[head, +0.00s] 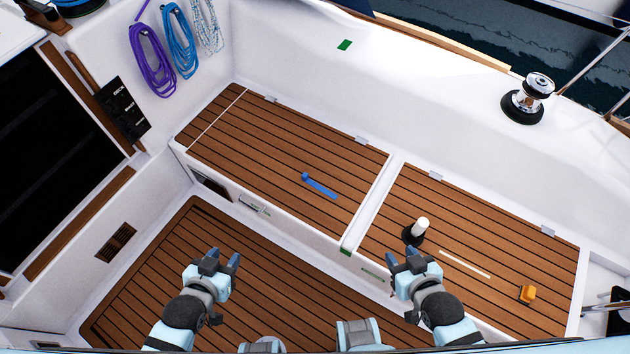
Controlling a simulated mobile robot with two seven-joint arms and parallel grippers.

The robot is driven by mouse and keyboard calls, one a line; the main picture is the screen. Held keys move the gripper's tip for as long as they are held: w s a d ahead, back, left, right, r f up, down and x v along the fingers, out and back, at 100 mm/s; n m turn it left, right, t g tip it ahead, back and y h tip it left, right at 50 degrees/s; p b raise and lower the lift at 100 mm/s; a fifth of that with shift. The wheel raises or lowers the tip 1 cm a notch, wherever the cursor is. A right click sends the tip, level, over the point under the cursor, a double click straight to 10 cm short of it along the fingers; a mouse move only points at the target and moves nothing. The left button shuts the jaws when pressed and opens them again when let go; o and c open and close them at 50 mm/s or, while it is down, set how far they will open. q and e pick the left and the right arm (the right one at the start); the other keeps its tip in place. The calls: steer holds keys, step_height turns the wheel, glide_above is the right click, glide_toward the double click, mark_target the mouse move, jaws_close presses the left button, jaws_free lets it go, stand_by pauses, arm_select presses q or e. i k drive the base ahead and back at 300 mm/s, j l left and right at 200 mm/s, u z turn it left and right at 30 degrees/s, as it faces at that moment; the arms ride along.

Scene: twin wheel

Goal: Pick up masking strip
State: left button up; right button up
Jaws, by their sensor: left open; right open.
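A blue strip (320,187), which looks like the masking strip, lies on the left teak bench seat (255,130). Its left end is curled up or bent. My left gripper (223,256) is open and empty over the cockpit floor, below and left of the strip. My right gripper (407,256) is open and empty near the front edge of the right bench seat (500,228), below and right of the strip. Neither gripper touches the strip.
A black-based object with a white top (419,230) stands just beyond my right gripper. A thin pale strip (465,264) and an orange object (527,293) lie on the right seat. A winch (527,100) stands on the coaming. The seat around the blue strip is clear.

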mark_target(305, 176)
steer(key=i+j+z, duration=0.1)
steer(key=j, duration=0.25)
steer(key=i+j+z, duration=0.1)
steer(key=i+j, duration=0.15)
steer(key=j, duration=0.15)
steer(key=i+j+z, duration=0.15)
steer(key=j, duration=0.25)
steer(key=i+j+z, duration=0.1)
steer(key=j, duration=0.3)
steer(key=i+j+z, duration=0.1)
steer(key=j, duration=0.3)
steer(key=i, duration=0.1)
